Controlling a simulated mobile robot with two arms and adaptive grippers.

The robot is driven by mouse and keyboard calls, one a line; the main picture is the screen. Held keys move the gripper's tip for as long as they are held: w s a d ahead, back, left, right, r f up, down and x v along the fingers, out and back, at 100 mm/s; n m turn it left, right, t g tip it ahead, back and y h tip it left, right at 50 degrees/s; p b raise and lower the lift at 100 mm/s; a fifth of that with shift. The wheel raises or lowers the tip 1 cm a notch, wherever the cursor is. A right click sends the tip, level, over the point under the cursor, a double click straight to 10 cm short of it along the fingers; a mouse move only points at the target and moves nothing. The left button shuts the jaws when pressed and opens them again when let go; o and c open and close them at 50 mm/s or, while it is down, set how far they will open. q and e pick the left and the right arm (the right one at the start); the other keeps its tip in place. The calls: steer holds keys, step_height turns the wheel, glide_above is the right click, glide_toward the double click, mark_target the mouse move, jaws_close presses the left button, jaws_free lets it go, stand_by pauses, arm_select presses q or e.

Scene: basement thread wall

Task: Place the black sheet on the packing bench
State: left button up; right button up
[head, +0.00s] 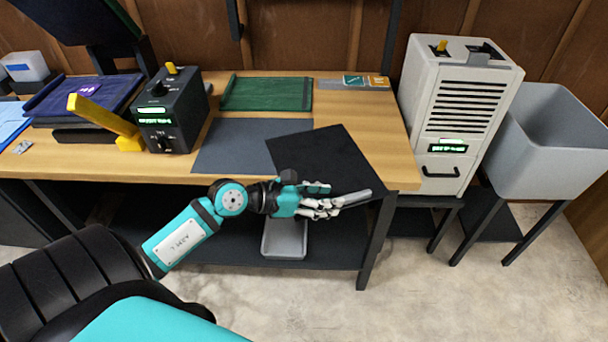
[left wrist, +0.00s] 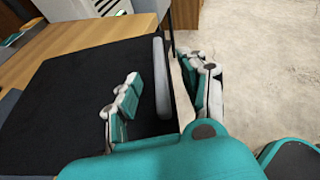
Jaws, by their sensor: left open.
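The black sheet (head: 315,155) lies on the wooden bench (head: 395,150), partly over a dark grey mat, and reaches the front edge. A grey bar (head: 352,197) runs along its near end, at or just past the bench edge. My left gripper (head: 330,202) is open at this bar. In the left wrist view the black sheet (left wrist: 70,95) fills the left side. The bar (left wrist: 161,80) shows between the spread fingers of my left gripper (left wrist: 168,88); I cannot tell whether they touch it. My right gripper is not in view.
The dark grey mat (head: 222,150) lies left of the sheet, with a green tray (head: 266,94) behind. A dark control box (head: 168,112) with a yellow lever (head: 105,117) stands left. A white machine (head: 455,110) and grey bin (head: 550,140) stand right. A grey tray (head: 285,243) sits below.

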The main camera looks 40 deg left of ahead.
arm_select(q)
steer(key=v, duration=0.8)
steer(key=shift+s, duration=0.15)
